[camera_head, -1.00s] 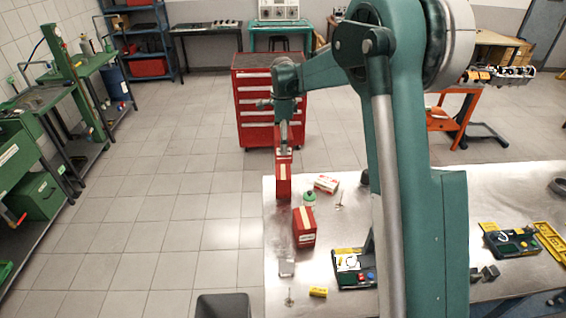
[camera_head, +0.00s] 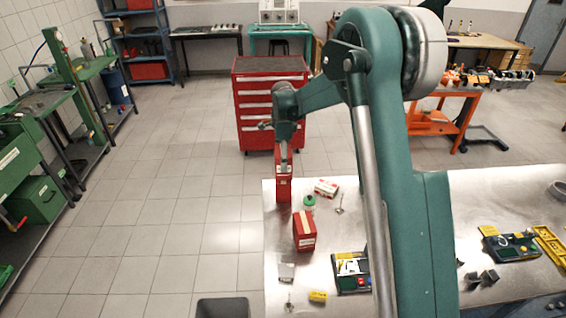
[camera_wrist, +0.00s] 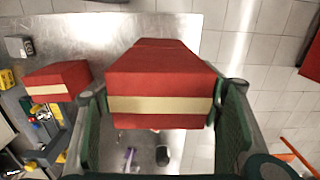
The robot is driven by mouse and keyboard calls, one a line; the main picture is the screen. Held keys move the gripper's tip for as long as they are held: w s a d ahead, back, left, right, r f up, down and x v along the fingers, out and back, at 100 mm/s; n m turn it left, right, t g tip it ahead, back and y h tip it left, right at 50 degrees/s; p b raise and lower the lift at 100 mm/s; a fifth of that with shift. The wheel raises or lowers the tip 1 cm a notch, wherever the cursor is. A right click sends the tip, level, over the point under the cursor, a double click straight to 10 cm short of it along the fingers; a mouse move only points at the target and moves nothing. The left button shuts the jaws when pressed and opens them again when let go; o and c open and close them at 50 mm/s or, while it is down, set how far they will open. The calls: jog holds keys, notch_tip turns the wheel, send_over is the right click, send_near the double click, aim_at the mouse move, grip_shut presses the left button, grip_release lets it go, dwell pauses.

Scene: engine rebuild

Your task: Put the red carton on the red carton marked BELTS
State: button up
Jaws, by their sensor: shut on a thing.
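My gripper (camera_head: 284,168) is over the back left corner of the steel table. In the wrist view its two green-sided fingers (camera_wrist: 160,130) are shut on a red carton (camera_wrist: 158,85) with a cream band. In the head view, red carton surface (camera_head: 284,190) shows right below the fingers, close to the tabletop. I cannot tell whether it is the held carton or another one under it. A second red carton (camera_head: 304,232) with a cream strip stands nearer on the table, and shows at left in the wrist view (camera_wrist: 55,80). No BELTS lettering is readable.
A green bottle (camera_head: 309,203) and a red-and-white box (camera_head: 326,187) stand close to the right of my gripper. A tray of small parts (camera_head: 351,272) and a yellow block (camera_head: 318,296) are nearer. The table's left edge is close. A red tool cabinet (camera_head: 270,95) stands behind.

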jog(key=shift+f, duration=0.85)
jog(key=shift+f, duration=0.15)
jog(key=o, duration=1.1)
notch_tip(320, 180, up, 12)
jog(key=shift+r+b, duration=0.15)
jog(key=shift+b, duration=0.35)
